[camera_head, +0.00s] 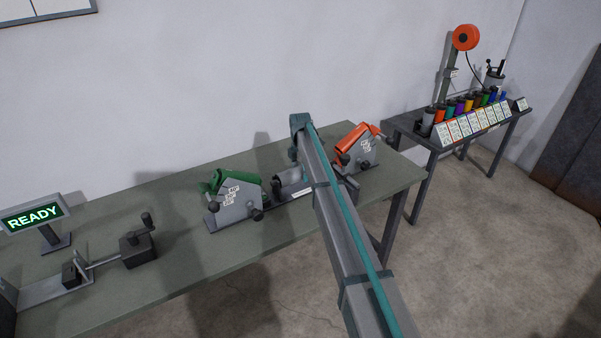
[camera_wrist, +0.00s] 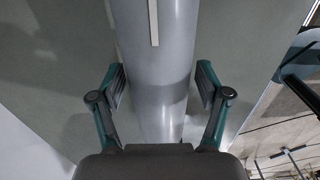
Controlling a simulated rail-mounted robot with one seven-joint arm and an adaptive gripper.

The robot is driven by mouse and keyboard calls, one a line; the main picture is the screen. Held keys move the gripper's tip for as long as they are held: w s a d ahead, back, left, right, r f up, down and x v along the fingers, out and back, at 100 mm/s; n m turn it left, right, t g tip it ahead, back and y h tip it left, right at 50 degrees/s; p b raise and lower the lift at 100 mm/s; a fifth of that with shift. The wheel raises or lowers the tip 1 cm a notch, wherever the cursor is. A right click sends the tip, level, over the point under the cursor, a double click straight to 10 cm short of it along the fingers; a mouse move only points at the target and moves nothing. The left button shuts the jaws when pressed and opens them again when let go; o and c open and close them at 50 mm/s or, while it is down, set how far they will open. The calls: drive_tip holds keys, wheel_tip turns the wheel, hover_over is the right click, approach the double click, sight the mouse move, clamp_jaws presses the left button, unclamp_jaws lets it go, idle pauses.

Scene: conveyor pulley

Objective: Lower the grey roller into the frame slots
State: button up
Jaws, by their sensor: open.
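The grey roller (camera_wrist: 155,50) runs through the middle of the wrist view, with a pale stripe along it. My gripper (camera_wrist: 161,88) is open, one finger on each side of the roller, with a visible gap on both sides. In the head view a grey cylinder (camera_head: 288,189), likely the roller, shows partly behind my arm. The frame has a left side plate (camera_head: 236,206) with a green latch (camera_head: 222,180) and a right side plate (camera_head: 361,156) with an orange latch (camera_head: 355,136). My arm hides the gripper there, and I cannot tell whether the roller ends sit in the slots.
The frame stands on a green-grey workbench (camera_head: 130,222). On its left are a READY display (camera_head: 33,217) and a crank device (camera_head: 137,248). A side table (camera_head: 405,128) at the right back holds coloured cylinders (camera_head: 465,104), cards and a red reel (camera_head: 466,37).

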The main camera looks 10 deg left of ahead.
sight(300, 167)
drive_tip(key=shift+r+p, duration=0.7)
drive_tip(key=shift+r, duration=1.05)
idle(0.4)
drive_tip(key=o, duration=0.5)
drive_tip(key=shift+c, duration=0.2)
drive_tip(key=shift+f, duration=0.1)
